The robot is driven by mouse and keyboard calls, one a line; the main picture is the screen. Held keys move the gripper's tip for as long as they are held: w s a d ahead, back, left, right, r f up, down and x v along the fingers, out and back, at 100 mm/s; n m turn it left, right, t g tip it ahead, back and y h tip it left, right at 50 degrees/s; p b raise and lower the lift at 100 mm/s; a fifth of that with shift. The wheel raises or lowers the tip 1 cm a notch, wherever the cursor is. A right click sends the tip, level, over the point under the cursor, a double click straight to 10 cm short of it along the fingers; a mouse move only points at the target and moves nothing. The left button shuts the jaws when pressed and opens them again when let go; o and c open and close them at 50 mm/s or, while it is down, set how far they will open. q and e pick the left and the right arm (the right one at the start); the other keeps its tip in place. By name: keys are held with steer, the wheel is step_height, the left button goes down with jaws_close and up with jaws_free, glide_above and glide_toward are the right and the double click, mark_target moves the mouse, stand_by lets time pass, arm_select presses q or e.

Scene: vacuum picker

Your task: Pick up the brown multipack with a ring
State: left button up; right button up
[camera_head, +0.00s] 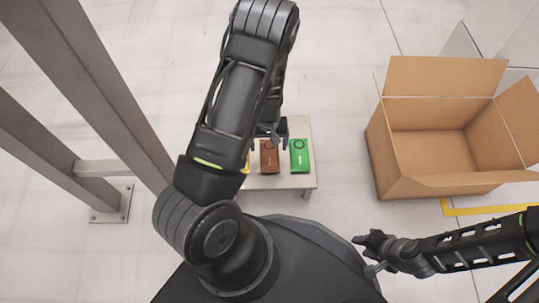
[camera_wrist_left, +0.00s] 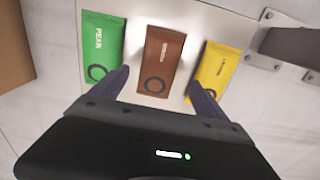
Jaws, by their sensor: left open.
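The brown multipack (camera_head: 269,158) with a dark ring lies on a small light table, between a green pack and a yellow pack. In the left wrist view the brown multipack (camera_wrist_left: 162,58) lies in the middle, with its ring towards the gripper. My left gripper (camera_head: 268,143) is over the table at the brown pack. In the wrist view its two dark fingers (camera_wrist_left: 157,82) are spread, one on each side of the pack's ring end, with nothing held. My right gripper (camera_head: 368,254) is low at the right, away from the table; its jaw opening is unclear.
The green pack (camera_head: 299,157) and the yellow pack (camera_wrist_left: 214,74) lie close on either side. The table (camera_head: 306,182) is small. An open empty cardboard box (camera_head: 428,186) stands on the right. Grey metal posts (camera_head: 95,75) stand on the left.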

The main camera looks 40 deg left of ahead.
mark_target(270, 152)
arm_select(q)
step_height(270, 152, down, 5)
steer(key=shift+w+d+r+b, duration=0.1)
steer(key=shift+b, duration=1.1)
steer(key=shift+c, duration=0.4)
steer(key=c, duration=1.5)
steer(key=shift+r, duration=0.1)
steer(key=shift+c, duration=0.2)
step_height(270, 152, up, 10)
steer(key=p, duration=0.5)
